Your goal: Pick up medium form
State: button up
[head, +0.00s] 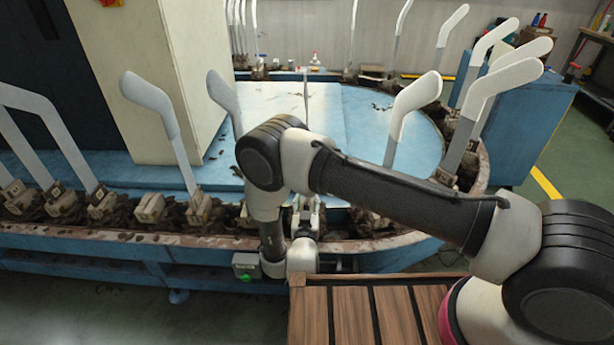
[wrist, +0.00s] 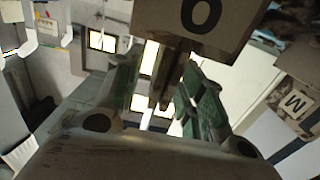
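White, paddle-shaped forms stand on small beige blocks along the oval conveyor (head: 190,240); one form (head: 160,115) stands left of my arm, and another (head: 412,108) stands to its right. In the wrist view, a beige block marked M (wrist: 292,104) is at the right, outside my fingers. A block marked O or 0 (wrist: 195,22) is at the top centre, with a dark bracket below it that shows between my fingers. My gripper (wrist: 160,85) is open, its green-padded fingers apart. In the head view my arm hides most of it, and block letters are too small to read.
A slatted wooden surface (head: 345,315) lies at the front under my arm. A cream pillar (head: 150,70) rises from the blue deck. A green-button box (head: 246,266) hangs on the conveyor's front. Neighbouring forms stand close on both sides.

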grip_shut()
notch_tip(320, 180, up, 18)
dwell(1.7)
